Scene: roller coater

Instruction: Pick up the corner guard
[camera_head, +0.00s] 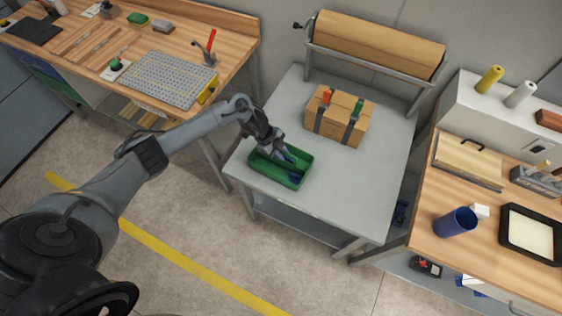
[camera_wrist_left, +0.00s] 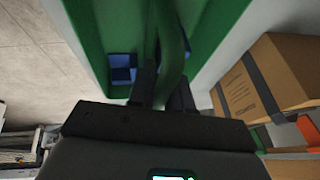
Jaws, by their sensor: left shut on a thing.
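A green bin (camera_head: 266,172) sits at the front left of the grey table. My left gripper (camera_head: 290,161) reaches down into it. In the left wrist view, my left gripper (camera_wrist_left: 163,92) is shut on a dark green strip (camera_wrist_left: 172,45) that runs up between its fingers. I cannot tell whether this strip is part of the bin or a loose piece. Small blue pieces (camera_wrist_left: 122,68), possibly corner guards, lie in the bin beside the fingers, and a blue piece (camera_head: 296,178) also shows in the head view. My right gripper is not in view.
A strapped cardboard box (camera_head: 340,126) with red and green pieces on top stands behind the bin, below a brown paper roll (camera_head: 380,45). The grey table's front right (camera_head: 350,195) is clear.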

